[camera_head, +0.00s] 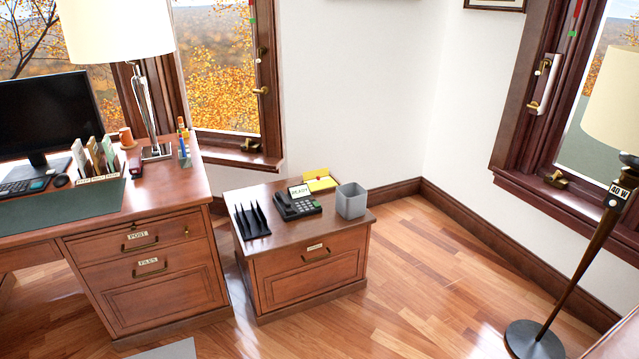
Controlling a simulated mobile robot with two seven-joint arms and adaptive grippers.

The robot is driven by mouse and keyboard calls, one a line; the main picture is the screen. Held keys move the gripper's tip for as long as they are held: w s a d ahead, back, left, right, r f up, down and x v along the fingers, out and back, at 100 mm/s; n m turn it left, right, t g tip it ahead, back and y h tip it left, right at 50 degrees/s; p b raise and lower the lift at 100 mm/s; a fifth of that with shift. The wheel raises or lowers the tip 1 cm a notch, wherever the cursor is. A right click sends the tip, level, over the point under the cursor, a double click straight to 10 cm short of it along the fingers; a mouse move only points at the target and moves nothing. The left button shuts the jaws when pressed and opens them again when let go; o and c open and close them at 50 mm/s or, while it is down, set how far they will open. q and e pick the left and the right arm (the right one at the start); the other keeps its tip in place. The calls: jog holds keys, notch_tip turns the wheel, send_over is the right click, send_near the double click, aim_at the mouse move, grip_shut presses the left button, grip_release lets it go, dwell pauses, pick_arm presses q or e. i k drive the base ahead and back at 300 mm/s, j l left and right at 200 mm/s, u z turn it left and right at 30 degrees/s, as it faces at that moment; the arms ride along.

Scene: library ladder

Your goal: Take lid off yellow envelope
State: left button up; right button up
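A small yellow item (320,181), which looks like the yellow envelope, sits at the back of the low wooden cabinet (310,268). A small reddish mark shows on it, and its upper part looks like a raised flap. I cannot tell at this size whether a separate lid lies on it. A white card reading READY (299,190) stands just left of it, and a dark desk phone (297,206) is in front. Neither of my grippers is in view.
On the cabinet, a black rack (252,222) stands left and a grey bin (351,201) right. The wooden desk (150,200) with monitor (45,112) and lamp (143,105) is at left. A tilted floor lamp (575,265) stands at right. The floor between is clear.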

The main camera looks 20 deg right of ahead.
aim_at(318, 178)
jog(key=l+z, duration=0.1)
jog(key=z, duration=0.35)
jog(key=i+z, duration=0.15)
jog(key=z, duration=0.25)
jog(key=i+z, duration=0.1)
jog(key=z, duration=0.35)
jog(key=i+z, duration=0.2)
jog(key=i, duration=0.5)
jog(key=i+j+z, duration=0.15)
jog(key=i, duration=0.55)
jog(key=i+j+z, duration=0.2)
jog(key=i, duration=0.5)
jog(key=i+u, duration=0.1)
jog(key=i, duration=0.4)
jog(key=i+l, duration=0.15)
jog(key=i, duration=0.35)
jog(key=i+u, duration=0.15)
jog(key=i, duration=0.35)
jog(key=i+l, duration=0.2)
jog(key=i, duration=0.3)
jog(key=i+j+u, duration=0.1)
jog(key=i+u, duration=0.15)
jog(key=i, duration=0.45)
jog(key=i+u, duration=0.3)
jog(key=i, duration=0.35)
jog(key=i+l+u, duration=0.25)
jog(key=i, duration=0.45)
jog(key=i+u, duration=0.15)
jog(key=u, duration=1.75)
